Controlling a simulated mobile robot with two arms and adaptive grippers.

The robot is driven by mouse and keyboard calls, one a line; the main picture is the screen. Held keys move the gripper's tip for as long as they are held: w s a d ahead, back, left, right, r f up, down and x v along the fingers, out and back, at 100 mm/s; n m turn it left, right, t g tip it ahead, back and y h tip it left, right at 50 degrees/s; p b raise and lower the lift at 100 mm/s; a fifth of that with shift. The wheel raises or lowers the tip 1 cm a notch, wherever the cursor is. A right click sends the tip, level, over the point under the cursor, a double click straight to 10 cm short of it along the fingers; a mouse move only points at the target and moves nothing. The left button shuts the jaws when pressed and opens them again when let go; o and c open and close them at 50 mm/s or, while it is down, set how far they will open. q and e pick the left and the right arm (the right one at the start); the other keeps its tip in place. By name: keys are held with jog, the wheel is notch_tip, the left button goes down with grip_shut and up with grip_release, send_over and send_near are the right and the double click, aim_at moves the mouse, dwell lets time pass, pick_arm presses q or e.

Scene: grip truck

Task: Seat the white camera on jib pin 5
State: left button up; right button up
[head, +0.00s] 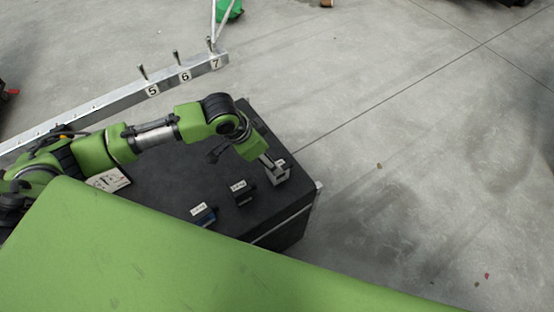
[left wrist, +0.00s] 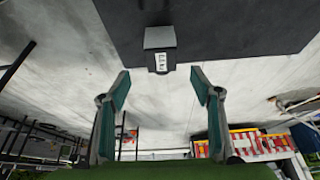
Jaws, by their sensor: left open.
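The white camera (head: 281,176) stands near the right corner of the black case top, with a small label on it. In the left wrist view it looks grey (left wrist: 160,38) and sits beyond the fingertips, roughly centred between them. My left gripper (head: 268,160) is right beside it in the head view; in the wrist view the gripper (left wrist: 161,86) is open with nothing between its fingers. Jib pin 5 (head: 143,73) is an upright peg on the silver jib beam (head: 118,101), above a "5" label, and is empty. My right gripper is out of view.
A black camera (head: 242,194) and a blue camera (head: 203,215) also stand on the black case (head: 160,188). Pins 6 (head: 177,58) and 7 (head: 211,44) are empty. A slanted pole rises by pin 7.

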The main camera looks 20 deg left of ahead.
aim_at(286, 163)
pick_arm(q)
jog(key=x, duration=0.9)
jog(key=shift+w+f, duration=0.15)
jog(key=shift+w+d+f, duration=0.1)
jog(key=shift+f, duration=0.2)
jog(key=shift+w+f, duration=0.1)
jog(key=shift+f, duration=0.15)
jog(key=c, duration=1.5)
jog(key=o, duration=0.6)
jog(key=shift+c, duration=0.7)
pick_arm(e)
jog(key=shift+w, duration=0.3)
